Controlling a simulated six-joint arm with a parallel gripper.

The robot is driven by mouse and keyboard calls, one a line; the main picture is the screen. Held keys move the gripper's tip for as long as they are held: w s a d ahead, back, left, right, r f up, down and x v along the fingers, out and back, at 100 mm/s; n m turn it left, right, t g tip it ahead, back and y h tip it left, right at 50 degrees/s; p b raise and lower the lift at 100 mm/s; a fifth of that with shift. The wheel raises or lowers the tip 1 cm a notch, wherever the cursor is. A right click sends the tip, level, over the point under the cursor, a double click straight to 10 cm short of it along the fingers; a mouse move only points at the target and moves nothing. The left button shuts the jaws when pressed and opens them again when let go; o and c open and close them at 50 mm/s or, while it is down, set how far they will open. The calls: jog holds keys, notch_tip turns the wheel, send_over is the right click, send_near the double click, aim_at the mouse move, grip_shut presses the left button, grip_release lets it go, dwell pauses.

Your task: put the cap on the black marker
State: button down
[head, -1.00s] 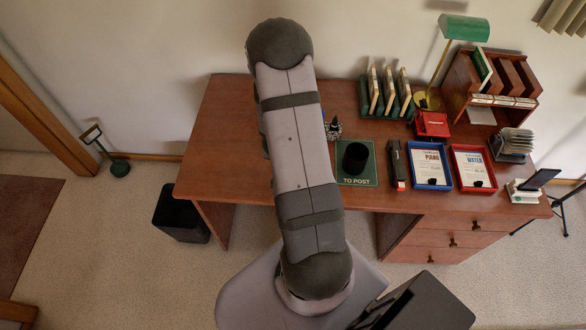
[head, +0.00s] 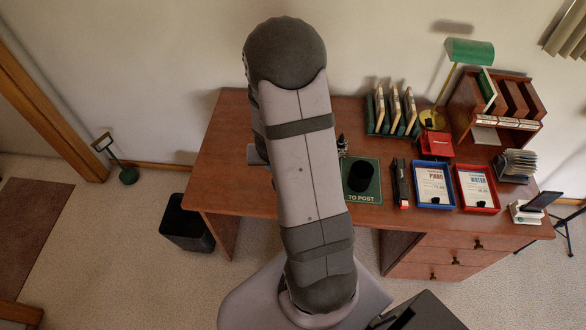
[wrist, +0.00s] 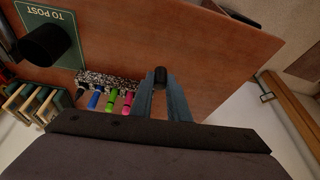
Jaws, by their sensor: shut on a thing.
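In the wrist view my gripper (wrist: 163,84) is shut on a small black piece (wrist: 160,76), which looks like the cap. It is over bare desk top, apart from the speckled marker holder (wrist: 108,79). The holder has blue (wrist: 94,100), green (wrist: 111,100) and pink (wrist: 127,102) markers in a row. A dark piece at the row's left end (wrist: 80,93) may be the black marker; it is too small to be sure. In the head view the arm hides my gripper and most of the holder (head: 342,146).
The desk (head: 228,150) is clear at its left. A black cup (head: 360,175) stands on the green TO POST mat (head: 369,196). A red-and-black stapler-like object (head: 400,184), blue tray (head: 435,205) and red tray (head: 479,208) are right of it. A rack (head: 393,127) stands behind.

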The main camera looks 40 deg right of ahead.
jog(key=w+a+r+n+t+y, duration=0.1)
jog(key=w+a+r+n+y, duration=0.1)
jog(key=w+a+r+n, duration=0.3)
jog(key=w+d+f+m, duration=0.1)
jog(key=d, duration=1.7)
jog(key=s+d+f+m+h, duration=0.1)
jog(key=s+d, duration=0.2)
jog(key=d, duration=0.5)
jog(key=s+d+f+m+g, duration=0.1)
jog(key=s+d+m, duration=0.1)
jog(key=d, duration=0.6)
jog(key=shift+s+f+h, duration=0.35)
jog(key=shift+s+h, duration=0.05)
jog(key=shift+s, duration=0.1)
jog(key=shift+f, duration=0.15)
jog(key=shift+f+b, duration=1.25)
jog(key=shift+f, duration=0.75)
jog(key=shift+f+b, duration=1.05)
jog(key=shift+b, duration=0.05)
